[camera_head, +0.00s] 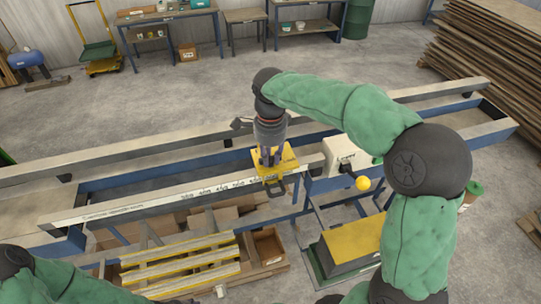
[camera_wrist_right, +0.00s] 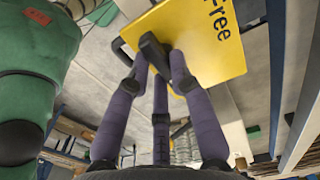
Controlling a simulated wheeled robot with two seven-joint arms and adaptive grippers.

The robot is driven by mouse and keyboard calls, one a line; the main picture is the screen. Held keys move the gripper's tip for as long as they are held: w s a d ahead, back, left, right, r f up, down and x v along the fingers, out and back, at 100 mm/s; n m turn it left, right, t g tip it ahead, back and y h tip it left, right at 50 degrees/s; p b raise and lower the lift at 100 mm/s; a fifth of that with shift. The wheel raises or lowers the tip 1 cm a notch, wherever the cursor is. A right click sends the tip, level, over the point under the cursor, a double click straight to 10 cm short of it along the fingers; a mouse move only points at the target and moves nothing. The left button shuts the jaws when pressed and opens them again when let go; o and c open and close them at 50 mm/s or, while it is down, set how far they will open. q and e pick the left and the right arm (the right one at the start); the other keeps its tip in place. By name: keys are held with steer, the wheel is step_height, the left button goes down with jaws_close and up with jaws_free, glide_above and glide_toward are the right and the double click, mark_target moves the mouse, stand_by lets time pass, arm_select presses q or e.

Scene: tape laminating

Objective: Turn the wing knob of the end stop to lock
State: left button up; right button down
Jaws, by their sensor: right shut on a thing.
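The end stop is a yellow plate (camera_head: 289,160) on the long scaled rail (camera_head: 140,208). In the right wrist view its yellow face (camera_wrist_right: 205,35) shows the word "Free". The black wing knob (camera_wrist_right: 152,48) stands on that face, to the left of the word. My right gripper (camera_wrist_right: 155,68) has its purple fingers shut around the wing knob. In the head view the right gripper (camera_head: 270,160) comes down onto the plate from above and hides the knob. My left arm shows at the lower left of the head view, but its gripper is not visible.
A white box with a yellow ball-ended lever (camera_head: 362,183) stands just right of the end stop. A yellow slatted pallet (camera_head: 180,265) and cardboard boxes lie below the rail. Stacked planks (camera_head: 490,50) are at the upper right. My right arm arches over the frame.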

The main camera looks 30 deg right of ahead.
mark_target(270, 158)
stand_by(0.4)
steer(key=c, duration=1.1)
jaws_free()
step_height(270, 158, up, 12)
